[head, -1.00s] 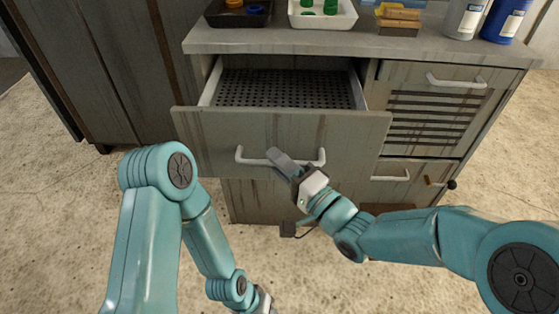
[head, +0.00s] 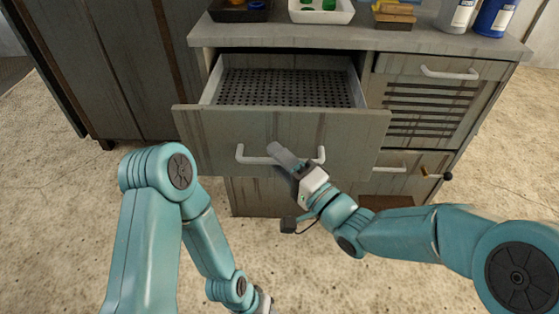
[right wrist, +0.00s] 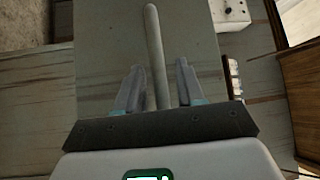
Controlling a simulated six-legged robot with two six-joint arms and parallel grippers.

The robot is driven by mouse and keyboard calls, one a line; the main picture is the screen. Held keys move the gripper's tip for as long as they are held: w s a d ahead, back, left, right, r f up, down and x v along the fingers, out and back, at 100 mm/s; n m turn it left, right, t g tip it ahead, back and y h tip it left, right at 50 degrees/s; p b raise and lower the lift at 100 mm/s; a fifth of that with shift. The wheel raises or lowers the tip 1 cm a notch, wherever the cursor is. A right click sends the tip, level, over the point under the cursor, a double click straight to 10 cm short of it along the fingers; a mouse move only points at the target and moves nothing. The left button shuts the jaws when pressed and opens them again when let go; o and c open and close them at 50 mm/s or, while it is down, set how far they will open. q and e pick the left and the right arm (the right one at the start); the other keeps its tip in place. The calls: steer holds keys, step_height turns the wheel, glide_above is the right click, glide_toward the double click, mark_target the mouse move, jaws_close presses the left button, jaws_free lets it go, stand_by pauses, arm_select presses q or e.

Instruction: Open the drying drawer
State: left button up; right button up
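The drying drawer (head: 290,140) is a grey-green drawer pulled well out of the cabinet, with a dark perforated floor (head: 285,88) visible inside. Its white bar handle (head: 252,157) runs across the front. In the right wrist view, the bar (right wrist: 155,60) runs between the two fingers (right wrist: 158,72), with a gap showing on each side. My left gripper (head: 264,302) hangs low at the bottom edge, away from the drawer and mostly cut off, so its fingers cannot be judged.
The worktop (head: 350,40) carries a black tray (head: 240,14), a white tray (head: 322,15), wooden blocks (head: 396,16) and bottles (head: 494,16). A slatted panel (head: 430,105) and a smaller drawer (head: 410,170) are to the right. Bare floor lies in front.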

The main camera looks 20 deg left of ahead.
steer(key=shift+s, duration=0.1)
steer(key=p+v, duration=0.1)
steer(key=v, duration=1.5)
steer(key=shift+d+p, duration=0.2)
steer(key=shift+p, duration=0.1)
steer(key=shift+r, duration=0.1)
